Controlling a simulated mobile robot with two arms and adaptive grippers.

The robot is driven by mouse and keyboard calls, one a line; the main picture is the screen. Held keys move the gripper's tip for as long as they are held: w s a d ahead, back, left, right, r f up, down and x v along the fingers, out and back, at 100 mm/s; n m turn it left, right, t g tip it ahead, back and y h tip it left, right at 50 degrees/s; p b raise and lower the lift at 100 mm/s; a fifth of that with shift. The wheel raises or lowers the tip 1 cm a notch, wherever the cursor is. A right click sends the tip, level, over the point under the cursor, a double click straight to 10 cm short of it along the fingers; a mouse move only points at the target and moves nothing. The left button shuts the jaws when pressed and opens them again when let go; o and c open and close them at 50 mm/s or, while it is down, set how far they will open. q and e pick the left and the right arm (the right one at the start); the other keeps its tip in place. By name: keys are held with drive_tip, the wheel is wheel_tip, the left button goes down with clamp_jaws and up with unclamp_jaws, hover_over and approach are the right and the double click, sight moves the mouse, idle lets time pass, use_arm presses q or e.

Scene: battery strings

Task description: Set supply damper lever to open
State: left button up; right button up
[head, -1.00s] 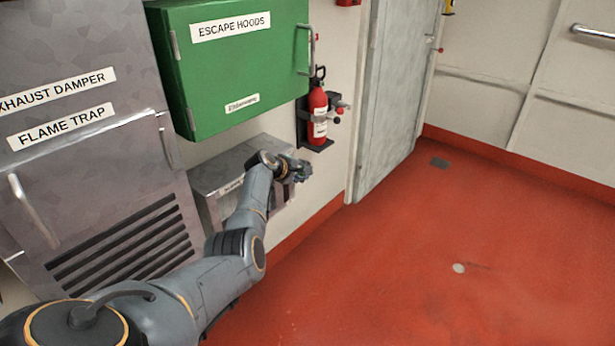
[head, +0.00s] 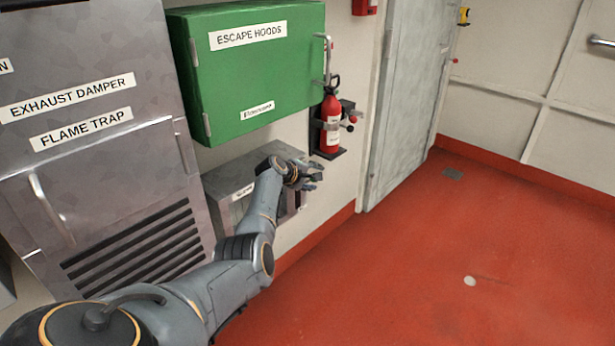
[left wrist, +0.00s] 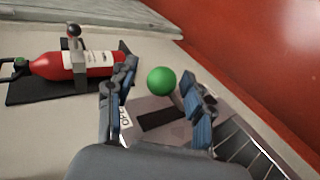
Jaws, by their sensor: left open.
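A round green knob (left wrist: 161,81) shows in the left wrist view, above a grey plate with a dark slot (left wrist: 163,118). A partly covered white label is beside the slot. My left gripper (left wrist: 159,70) is open, with the knob seen between its two fingers; I cannot tell if either finger touches it. In the head view my left gripper (head: 310,176) is at the right end of a low grey metal box (head: 222,185) under the green cabinet. The knob is not visible there, hidden by the gripper or too small. My right gripper is not in view.
A red fire extinguisher (head: 331,125) hangs on the wall just above my left gripper; it also shows in the left wrist view (left wrist: 90,63). A green escape hoods cabinet (head: 250,75) projects above the box. A grey louvred cabinet (head: 95,165) stands left. The red floor (head: 420,270) is clear.

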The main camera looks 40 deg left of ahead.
use_arm(q)
drive_tip(key=shift+s+r, duration=0.25)
drive_tip(key=shift+s, duration=0.15)
drive_tip(key=v, duration=1.1)
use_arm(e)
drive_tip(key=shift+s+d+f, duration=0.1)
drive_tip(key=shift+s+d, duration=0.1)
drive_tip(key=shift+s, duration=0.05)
use_arm(q)
drive_tip(key=shift+a, duration=0.1)
